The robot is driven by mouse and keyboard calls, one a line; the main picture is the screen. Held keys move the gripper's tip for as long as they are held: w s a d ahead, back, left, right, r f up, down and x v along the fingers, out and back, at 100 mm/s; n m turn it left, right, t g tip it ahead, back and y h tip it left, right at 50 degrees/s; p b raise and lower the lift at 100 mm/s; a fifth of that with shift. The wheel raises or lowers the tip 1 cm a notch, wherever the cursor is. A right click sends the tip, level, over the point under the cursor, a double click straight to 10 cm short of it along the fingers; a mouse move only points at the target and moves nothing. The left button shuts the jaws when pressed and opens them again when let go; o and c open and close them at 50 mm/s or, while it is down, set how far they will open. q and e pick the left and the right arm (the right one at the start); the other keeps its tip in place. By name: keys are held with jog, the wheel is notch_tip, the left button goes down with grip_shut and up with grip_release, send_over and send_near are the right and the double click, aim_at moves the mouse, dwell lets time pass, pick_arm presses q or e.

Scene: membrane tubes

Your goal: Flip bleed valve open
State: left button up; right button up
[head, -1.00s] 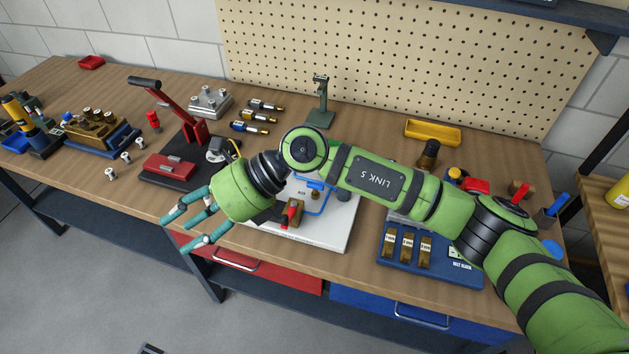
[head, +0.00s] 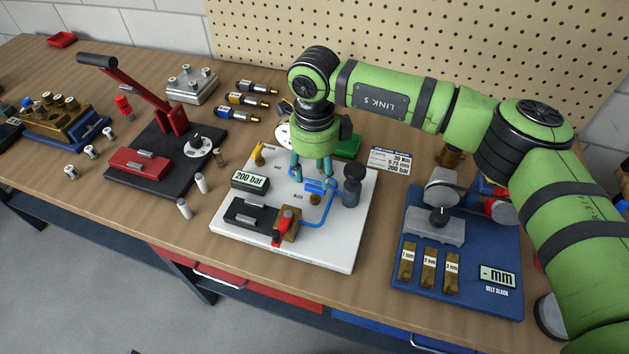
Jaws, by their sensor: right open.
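A white test board (head: 240,242) lies on the bench in the middle. Near its front edge stands a brass block with a red lever (head: 285,220), which looks like the bleed valve; a small yellow lever (head: 258,154) stands at the board's back left. I cannot tell whether the valve is open or closed. A blue pipe (head: 334,203) runs beside the brass block. My right gripper (head: 312,180) is open and empty, pointing down over the board's back part, behind the red lever and apart from it. Its fingers hide part of the board. My left gripper is out of view.
A "200 bar" display (head: 250,181) and a dark cylinder (head: 351,185) stand on the board. A black base with a red lever press (head: 178,160) is at left, a blue belt slack fixture (head: 463,300) at right. Small white cylinders (head: 184,208) stand between press and board.

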aim_at(315, 188)
notch_tip(315, 188, down, 3)
jog(key=shift+w+r+p, duration=0.1)
jog(key=shift+w+p, duration=0.05)
jog(key=shift+p, duration=0.35)
notch_tip(315, 188, down, 2)
jog(key=shift+f, duration=0.15)
jog(key=c, duration=0.7)
grip_shut()
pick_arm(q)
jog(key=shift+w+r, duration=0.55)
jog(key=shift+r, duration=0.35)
